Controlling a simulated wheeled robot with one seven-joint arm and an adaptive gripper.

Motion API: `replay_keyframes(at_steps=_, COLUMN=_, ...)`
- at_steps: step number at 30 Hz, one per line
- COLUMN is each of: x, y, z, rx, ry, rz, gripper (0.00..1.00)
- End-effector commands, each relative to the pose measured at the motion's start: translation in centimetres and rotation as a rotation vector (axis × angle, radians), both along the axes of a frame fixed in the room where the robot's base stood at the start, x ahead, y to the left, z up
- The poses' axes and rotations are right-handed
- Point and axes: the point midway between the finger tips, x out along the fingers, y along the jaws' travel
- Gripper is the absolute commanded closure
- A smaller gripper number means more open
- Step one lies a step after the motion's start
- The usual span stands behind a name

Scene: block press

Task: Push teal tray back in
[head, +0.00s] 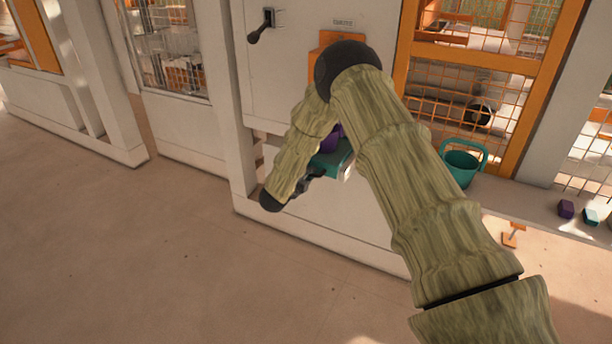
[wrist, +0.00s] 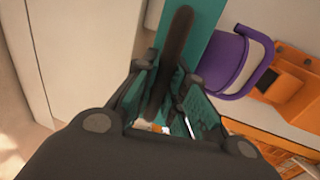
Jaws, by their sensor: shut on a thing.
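The teal tray (head: 340,158) sticks out from the front of the white cabinet, partly hidden behind my arm in the head view. In the wrist view the teal tray (wrist: 205,30) runs from the top edge down between my fingers. My gripper (wrist: 160,100) is shut on this bar. In the head view my gripper (head: 310,182) is dark, small and partly hidden, close against the tray's front.
A purple container (wrist: 225,65) with a loop handle is beside the tray in the wrist view, near orange parts (wrist: 285,75). In the head view a teal bucket (head: 461,165) stands right of my arm. Small purple (head: 566,209) and teal (head: 591,216) blocks lie farther right. Floor at left is clear.

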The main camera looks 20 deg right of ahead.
Motion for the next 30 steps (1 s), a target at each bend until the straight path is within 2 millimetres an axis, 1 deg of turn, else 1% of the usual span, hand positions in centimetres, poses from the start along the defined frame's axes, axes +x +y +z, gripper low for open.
replay_keyframes(at_steps=1, x=0.2, y=-0.3, z=0.3, rx=-0.003, ry=-0.006, rz=-0.001, gripper=1.00)
replay_keyframes(at_steps=5, x=0.3, y=-0.3, z=0.4, rx=-0.005, ry=-0.007, rz=-0.002, gripper=1.00)
replay_keyframes(at_steps=6, x=0.3, y=-0.3, z=0.4, rx=-0.004, ry=-0.008, rz=-0.002, gripper=0.82)
replay_keyframes(at_steps=9, x=0.2, y=-0.3, z=0.4, rx=-0.003, ry=-0.007, rz=-0.002, gripper=0.65)
replay_keyframes(at_steps=19, x=0.1, y=-0.1, z=0.3, rx=-0.003, ry=-0.005, rz=0.000, gripper=0.65)
replay_keyframes(at_steps=22, x=-0.2, y=0.3, z=0.4, rx=-0.003, ry=-0.005, rz=0.000, gripper=0.65)
replay_keyframes(at_steps=26, x=-1.2, y=1.6, z=0.7, rx=-0.002, ry=-0.004, rz=0.001, gripper=0.65)
replay_keyframes(at_steps=30, x=-2.7, y=3.6, z=1.2, rx=-0.001, ry=-0.004, rz=0.001, gripper=0.65)
